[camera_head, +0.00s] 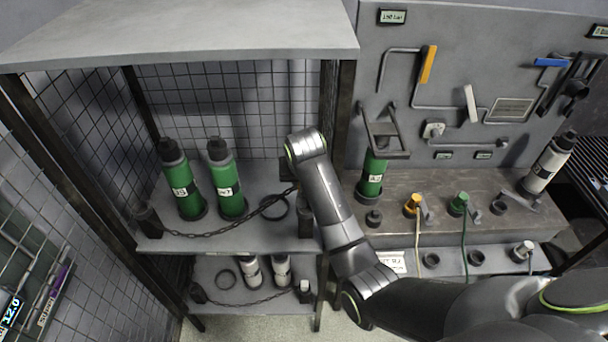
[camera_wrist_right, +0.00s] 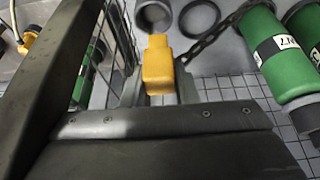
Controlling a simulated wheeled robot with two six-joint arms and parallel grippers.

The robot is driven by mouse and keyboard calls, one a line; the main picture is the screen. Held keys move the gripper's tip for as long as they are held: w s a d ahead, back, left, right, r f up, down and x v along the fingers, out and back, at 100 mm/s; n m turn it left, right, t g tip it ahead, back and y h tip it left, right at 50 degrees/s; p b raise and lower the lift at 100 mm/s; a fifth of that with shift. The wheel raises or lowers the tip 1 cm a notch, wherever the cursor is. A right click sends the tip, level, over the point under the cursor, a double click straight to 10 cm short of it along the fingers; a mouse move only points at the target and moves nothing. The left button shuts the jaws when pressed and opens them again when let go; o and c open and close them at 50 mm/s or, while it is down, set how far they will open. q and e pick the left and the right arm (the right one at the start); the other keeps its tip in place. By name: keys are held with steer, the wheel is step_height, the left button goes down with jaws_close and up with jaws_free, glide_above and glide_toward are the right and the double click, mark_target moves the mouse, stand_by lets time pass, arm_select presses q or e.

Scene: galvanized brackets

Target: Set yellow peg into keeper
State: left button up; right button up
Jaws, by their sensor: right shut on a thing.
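The yellow peg (camera_wrist_right: 157,68) is between the fingers of my right gripper (camera_wrist_right: 160,88) in the right wrist view, and the gripper is shut on it. A dark chain (camera_wrist_right: 212,35) runs from near the peg. In the head view my right gripper (camera_head: 291,171) is at the shelf's right side, above a dark post (camera_head: 305,222) that looks like the keeper; the peg is hidden there. My left gripper is not in view.
Two green cylinders (camera_head: 182,184) (camera_head: 227,184) stand on the shelf behind the chain (camera_head: 210,234). A dark ring (camera_head: 274,207) lies near the post. A rack upright (camera_head: 328,120) separates the shelf from the bench (camera_head: 470,190), which carries another green cylinder (camera_head: 371,178) and valves.

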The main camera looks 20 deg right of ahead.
steer(key=f, duration=0.3)
steer(key=shift+d+f, duration=0.15)
steer(key=shift+d, duration=0.05)
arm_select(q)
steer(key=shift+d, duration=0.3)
